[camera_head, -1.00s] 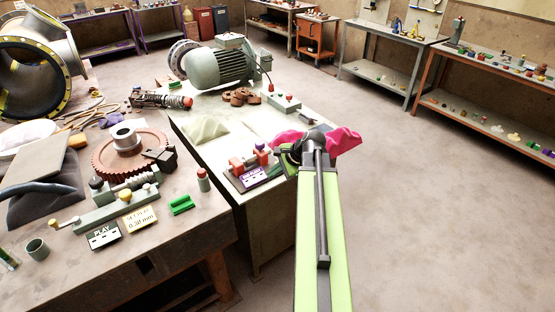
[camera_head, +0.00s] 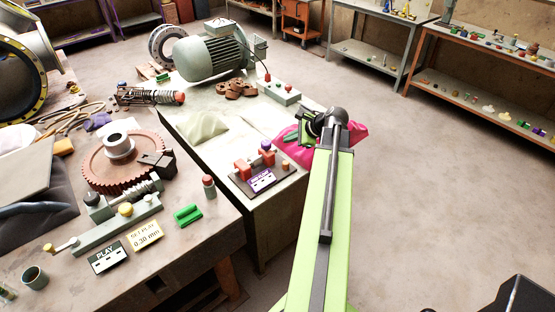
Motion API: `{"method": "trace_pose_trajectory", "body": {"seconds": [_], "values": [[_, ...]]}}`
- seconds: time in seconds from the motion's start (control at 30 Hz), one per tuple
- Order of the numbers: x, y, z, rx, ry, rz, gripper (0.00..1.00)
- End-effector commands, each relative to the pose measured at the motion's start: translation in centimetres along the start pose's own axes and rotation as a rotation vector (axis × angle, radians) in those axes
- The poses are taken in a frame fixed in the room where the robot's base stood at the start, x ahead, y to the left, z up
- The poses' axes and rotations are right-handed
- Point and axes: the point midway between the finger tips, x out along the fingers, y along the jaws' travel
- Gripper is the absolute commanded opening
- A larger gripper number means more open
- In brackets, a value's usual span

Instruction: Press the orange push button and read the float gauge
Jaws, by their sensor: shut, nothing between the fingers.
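My lime-green arm reaches up the middle of the camera_head view. My gripper (camera_head: 305,127) is at its far end, past the dark wrist joint, turned to the left, and shut with nothing in it. It is over or in front of a pink cloth at the right edge of the pale bench. A grey control box (camera_head: 283,92) with small red and green knobs sits farther back on that bench, apart from the gripper. I cannot tell whether any knob is the orange push button. I cannot make out a float gauge.
A grey-green motor (camera_head: 212,58) stands at the back of the pale bench. A red-block fixture (camera_head: 262,168) with a purple label lies left of the gripper. A large rust-red gear (camera_head: 122,180) is on the near-left table. Open floor (camera_head: 430,190) lies to the right.

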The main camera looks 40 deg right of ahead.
Motion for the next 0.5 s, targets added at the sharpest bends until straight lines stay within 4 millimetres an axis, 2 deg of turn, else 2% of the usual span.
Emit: {"method": "trace_pose_trajectory", "body": {"seconds": [0.3,0.5], "values": [[0.6,0.2,0.5,-0.008,-0.005,0.006,0.0],[1.8,1.1,-0.2,-0.01,-0.006,0.007,0.0]]}}
